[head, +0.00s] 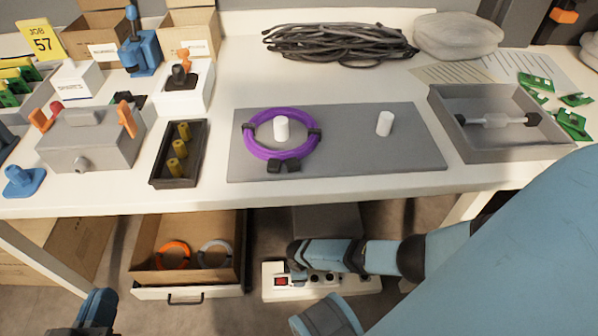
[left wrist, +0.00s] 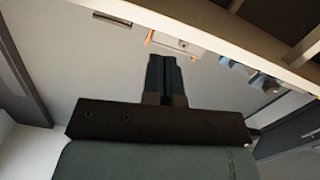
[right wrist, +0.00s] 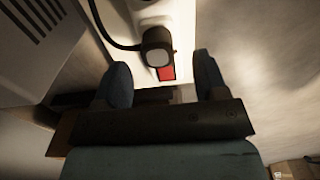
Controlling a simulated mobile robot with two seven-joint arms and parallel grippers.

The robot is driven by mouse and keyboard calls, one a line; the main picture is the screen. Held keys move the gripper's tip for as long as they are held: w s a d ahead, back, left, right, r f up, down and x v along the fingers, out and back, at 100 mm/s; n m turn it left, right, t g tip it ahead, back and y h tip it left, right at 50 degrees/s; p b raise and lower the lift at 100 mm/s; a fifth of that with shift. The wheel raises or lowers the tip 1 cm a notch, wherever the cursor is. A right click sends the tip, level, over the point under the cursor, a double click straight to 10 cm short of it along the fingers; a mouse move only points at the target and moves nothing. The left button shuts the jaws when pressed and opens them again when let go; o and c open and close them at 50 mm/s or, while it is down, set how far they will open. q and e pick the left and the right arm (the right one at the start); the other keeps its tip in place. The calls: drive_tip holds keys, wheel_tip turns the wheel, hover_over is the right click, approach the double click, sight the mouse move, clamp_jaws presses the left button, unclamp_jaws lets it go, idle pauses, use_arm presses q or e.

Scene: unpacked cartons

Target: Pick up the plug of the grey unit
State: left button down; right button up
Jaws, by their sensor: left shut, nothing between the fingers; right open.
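The plug (right wrist: 157,47) is dark with a pale grey round end and a black cable. In the right wrist view it stands on the white power strip (right wrist: 147,12), beside a red switch (right wrist: 167,74). The grey unit (right wrist: 38,62), with dark vent slots, is at the left there; its dark top (head: 327,219) shows under the table in the head view. My right gripper (right wrist: 161,66) is open, its fingers on either side of the plug's line, apparently not touching it. My left gripper (left wrist: 164,76) is shut and empty; part of it shows at the head view's lower left (head: 96,308).
The power strip (head: 376,284) lies on the floor under the white table (head: 340,197). An open drawer (head: 190,292) with orange and grey rings is left of it. The tabletop holds a grey mat (head: 350,155), a purple ring (head: 262,150) and a grey tray (head: 470,147).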

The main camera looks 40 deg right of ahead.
wheel_tip(320, 180, down, 3)
drive_tip(key=shift+d+f+b, duration=0.15)
drive_tip(key=shift+b, duration=0.7)
drive_tip(key=shift+w+f, duration=0.1)
drive_tip(key=shift+f, duration=0.05)
use_arm(q)
drive_tip(key=shift+w+a+r+m+t, duration=0.15)
drive_tip(key=shift+w+a+m+t, duration=0.35)
drive_tip(key=shift+w+m, duration=0.25)
use_arm(e)
drive_tip(key=c, duration=1.1)
drive_tip(key=shift+r, duration=0.2)
